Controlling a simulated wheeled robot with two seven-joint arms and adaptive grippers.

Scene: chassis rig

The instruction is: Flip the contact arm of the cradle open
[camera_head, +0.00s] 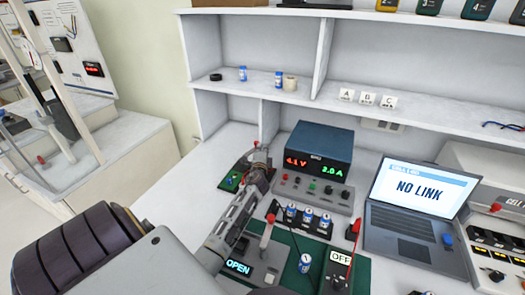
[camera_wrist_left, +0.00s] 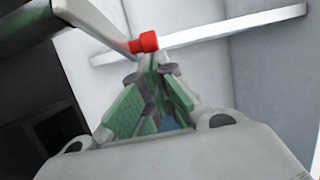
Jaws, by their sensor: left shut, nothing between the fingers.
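The cradle (camera_head: 268,275) stands at the front of the bench, with a small lit display (camera_head: 238,266) reading OPEN. A pale lever with a red knob (camera_head: 270,218) rises steeply from it, beside my left arm. My left gripper (camera_head: 259,156) reaches past the cradle toward the back of the bench, shut and empty. In the left wrist view its green-padded fingers (camera_wrist_left: 151,64) meet at the tips, close to a red knob (camera_wrist_left: 145,42) on a grey bar. I cannot tell whether they touch. My left arm hides part of the cradle. My right gripper is not in view.
Behind the cradle are a row of blue-and-white cells (camera_head: 308,216) and a power supply (camera_head: 316,152). A laptop (camera_head: 417,208) reading NO LINK stands to the right. A green board (camera_head: 231,182) lies left of my gripper. Shelves (camera_head: 225,95) rise behind the bench.

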